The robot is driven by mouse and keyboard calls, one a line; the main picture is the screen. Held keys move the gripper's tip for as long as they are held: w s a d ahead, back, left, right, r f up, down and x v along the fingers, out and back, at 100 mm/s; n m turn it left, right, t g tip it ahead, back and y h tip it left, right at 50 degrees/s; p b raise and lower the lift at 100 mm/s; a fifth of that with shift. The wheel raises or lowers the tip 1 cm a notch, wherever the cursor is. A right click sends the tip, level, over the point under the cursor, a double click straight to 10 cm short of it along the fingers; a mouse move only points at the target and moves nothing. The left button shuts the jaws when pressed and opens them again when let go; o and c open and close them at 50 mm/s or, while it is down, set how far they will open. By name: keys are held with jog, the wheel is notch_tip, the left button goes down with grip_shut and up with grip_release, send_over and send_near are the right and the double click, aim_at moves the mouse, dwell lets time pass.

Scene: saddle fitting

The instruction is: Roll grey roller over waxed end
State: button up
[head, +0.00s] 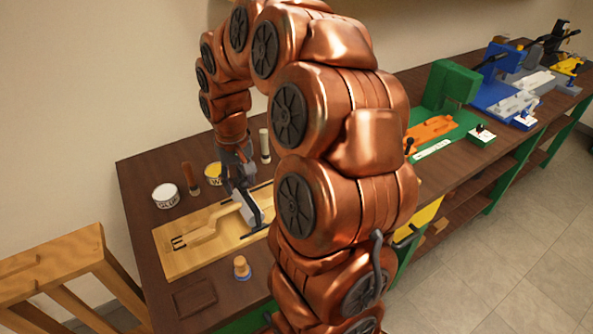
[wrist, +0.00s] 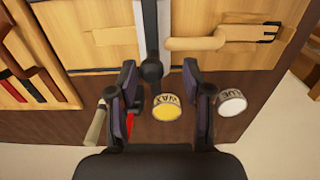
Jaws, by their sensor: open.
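My gripper (head: 238,187) points down over the back of the wooden board (head: 172,262). In the wrist view its fingers (wrist: 160,78) are open, one on each side of a black ball knob (wrist: 152,70) on a grey bar; contact cannot be told. The grey bar (head: 249,210) lies across the board in the head view. A pale wooden bar (head: 205,230) lies on the board beside it, its rounded end (wrist: 172,43) near the grey bar. Wax on it cannot be made out. A pale grey cylinder (head: 265,146) stands behind the board; whether it is the roller is unclear.
A yellow wax tin (head: 213,174), a white glue tin (head: 165,196) and a brown cylinder (head: 190,178) stand along the back. A blue-based wooden knob (head: 241,268) stands in front of the board. Green (head: 447,100) and blue (head: 500,85) fixtures stand further right.

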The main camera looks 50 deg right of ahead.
jog(key=shift+r+p, duration=0.35)
jog(key=shift+r, duration=1.6)
jog(key=s+a+n+g, duration=0.1)
jog(key=s+a, duration=0.7)
jog(key=s, duration=0.4)
jog(key=s+a+n, duration=0.2)
jog(key=s+a, duration=0.6)
jog(key=s, duration=0.3)
jog(key=shift+s+a+f+n+g, duration=0.3)
jog(key=shift+s+a+f+g, duration=0.05)
jog(key=shift+s+f+g, duration=0.1)
